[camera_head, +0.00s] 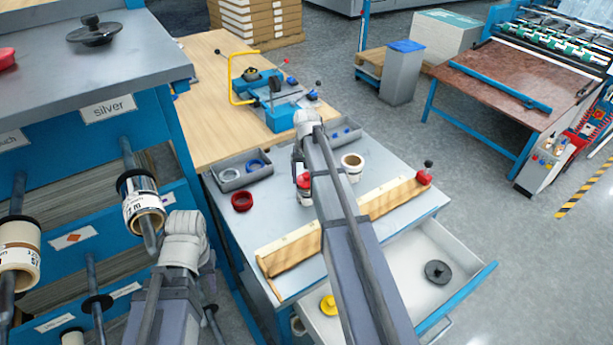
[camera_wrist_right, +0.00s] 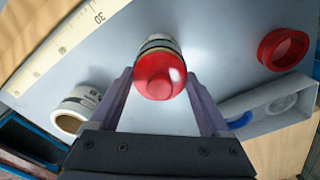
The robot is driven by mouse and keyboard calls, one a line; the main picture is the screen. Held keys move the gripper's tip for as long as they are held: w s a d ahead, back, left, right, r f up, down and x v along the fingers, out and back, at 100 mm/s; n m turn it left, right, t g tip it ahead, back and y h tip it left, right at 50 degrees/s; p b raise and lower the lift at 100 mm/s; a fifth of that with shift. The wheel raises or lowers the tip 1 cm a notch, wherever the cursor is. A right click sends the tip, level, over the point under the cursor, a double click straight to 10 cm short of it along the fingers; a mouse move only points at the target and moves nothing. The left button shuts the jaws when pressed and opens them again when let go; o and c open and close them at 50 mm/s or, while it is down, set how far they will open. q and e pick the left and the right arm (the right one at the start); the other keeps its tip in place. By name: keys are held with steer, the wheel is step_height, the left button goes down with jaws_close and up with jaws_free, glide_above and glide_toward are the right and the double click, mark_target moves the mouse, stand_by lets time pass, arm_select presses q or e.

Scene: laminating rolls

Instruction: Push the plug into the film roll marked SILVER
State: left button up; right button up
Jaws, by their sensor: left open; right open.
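A red domed plug (camera_wrist_right: 160,76) sits at the top of an upright film roll (camera_head: 305,196) on the grey bench. How far it goes into the core cannot be told. My right gripper (camera_wrist_right: 165,92) is open, its fingers on either side of the plug with visible gaps. A second film roll (camera_head: 352,170) with an open, empty core stands beside it; it also shows in the right wrist view (camera_wrist_right: 76,108). No label marking on either bench roll is readable. My left gripper (camera_head: 209,287) is low by the shelf rack, its fingers mostly hidden by its arm.
A red ring-shaped piece (camera_head: 242,201) and a grey tray (camera_head: 238,176) with rings lie on the bench. A wooden ruler strip (camera_head: 385,201) runs along its front. An open drawer (camera_head: 405,282) holds black and yellow pieces. A "silver" sign (camera_head: 108,107) hangs on the rack.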

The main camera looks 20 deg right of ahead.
steer(key=shift+s+a+p, duration=0.35)
steer(key=shift+s+p, duration=0.2)
steer(key=shift+p, duration=0.05)
steer(key=r+p, duration=0.7)
steer(key=p, duration=0.1)
steer(key=shift+w+d+r, duration=0.25)
steer(key=shift+w+r, duration=0.1)
steer(key=shift+r, duration=0.05)
arm_select(q)
step_height(320, 180, up, 8)
steer(key=shift+w+d+r, duration=0.15)
steer(key=shift+w+d, duration=0.1)
steer(key=shift+w, duration=0.2)
